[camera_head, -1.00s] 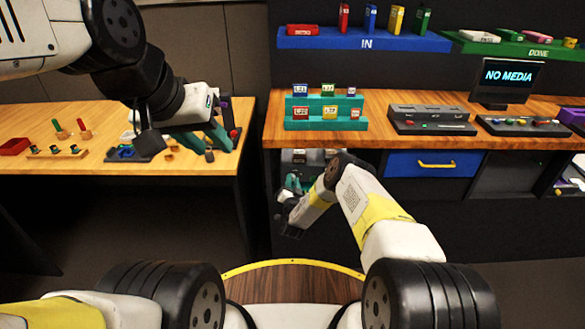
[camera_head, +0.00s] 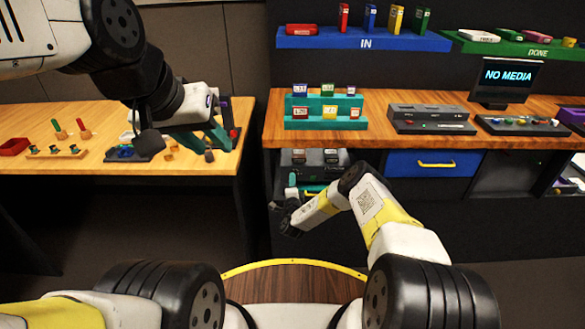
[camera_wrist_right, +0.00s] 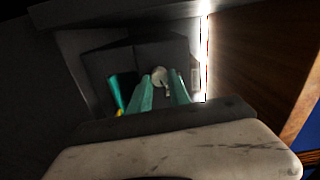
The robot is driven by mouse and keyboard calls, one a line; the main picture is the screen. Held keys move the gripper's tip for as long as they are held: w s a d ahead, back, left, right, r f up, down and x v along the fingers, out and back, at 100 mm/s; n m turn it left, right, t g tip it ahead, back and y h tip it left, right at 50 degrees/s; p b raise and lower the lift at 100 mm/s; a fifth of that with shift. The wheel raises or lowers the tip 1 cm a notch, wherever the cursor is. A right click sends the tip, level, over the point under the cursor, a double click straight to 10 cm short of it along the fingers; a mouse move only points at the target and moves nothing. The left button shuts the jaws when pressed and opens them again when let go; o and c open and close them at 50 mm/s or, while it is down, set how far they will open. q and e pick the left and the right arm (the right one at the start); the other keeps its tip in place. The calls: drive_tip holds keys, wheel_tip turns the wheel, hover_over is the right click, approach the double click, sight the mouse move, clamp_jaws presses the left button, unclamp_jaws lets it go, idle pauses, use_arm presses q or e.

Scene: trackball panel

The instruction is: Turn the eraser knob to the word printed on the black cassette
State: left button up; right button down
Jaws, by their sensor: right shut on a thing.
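My right gripper (camera_wrist_right: 163,95) has its teal fingers around a small pale knob (camera_wrist_right: 160,76) on a dark device in the right wrist view. It is shut on this knob; the knob's printed words cannot be read. In the head view my right gripper (camera_head: 292,188) is low at the shelf under the counter, in front of the dark device (camera_head: 318,157). My left gripper (camera_head: 207,141) is above the left table, its teal fingers apart, apparently empty. I cannot pick out the black cassette or read any word on it.
A teal rack (camera_head: 323,122) with several small labelled cassettes stands on the counter. To its right are a grey deck (camera_head: 430,119) and a screen (camera_head: 507,78) reading NO MEDIA. A blue drawer (camera_head: 433,164) is under the counter. Small objects sit on the left table (camera_head: 40,115).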

drive_tip(key=m, duration=0.4)
drive_tip(key=shift+s+f+m, duration=0.1)
drive_tip(key=shift+f+m, duration=0.05)
drive_tip(key=shift+m, duration=0.15)
idle(0.5)
drive_tip(key=c, duration=1.2)
unclamp_jaws()
drive_tip(key=s, duration=0.7)
drive_tip(key=shift+s, duration=0.35)
